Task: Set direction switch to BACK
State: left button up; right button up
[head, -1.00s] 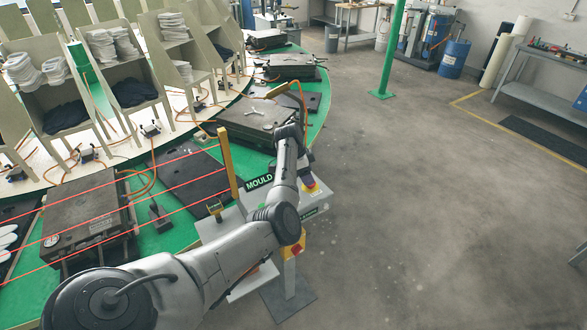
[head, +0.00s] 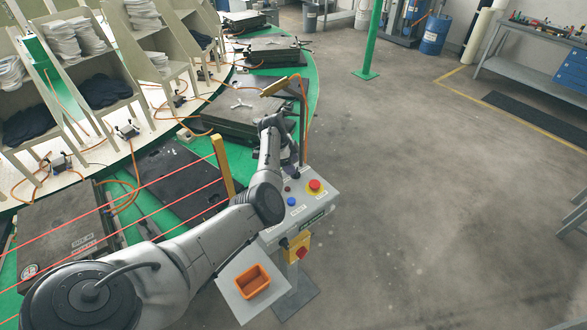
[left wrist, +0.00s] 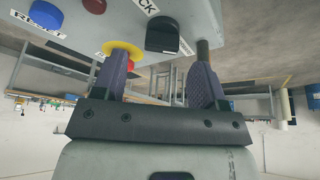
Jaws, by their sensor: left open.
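The direction switch, a black knob (left wrist: 161,36), sits on the grey control box (left wrist: 60,15) in the left wrist view. A partly cut-off label ending in "CK" is beside it, with another label on its other side. My left gripper (left wrist: 161,64) is open; in this view the knob lines up with the gap between its fingers, slightly beyond the tips. I cannot tell whether it touches. In the head view the gripper (head: 290,168) is at the far end of the control box (head: 318,208), and the knob is hidden behind it. My right gripper is not in view.
The box carries a red emergency button (head: 314,185) on a yellow ring, a blue button (head: 292,201) and a dark button (head: 288,189). An orange bin (head: 252,281) is below it. A yellow post (head: 222,165) with red beams stands left. Floor to the right is clear.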

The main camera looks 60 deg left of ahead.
pick_arm(q)
jog(key=shift+x, duration=1.05)
jog(key=shift+w+d+f, duration=0.15)
jog(key=shift+w+f, duration=0.1)
jog(key=shift+f, duration=0.45)
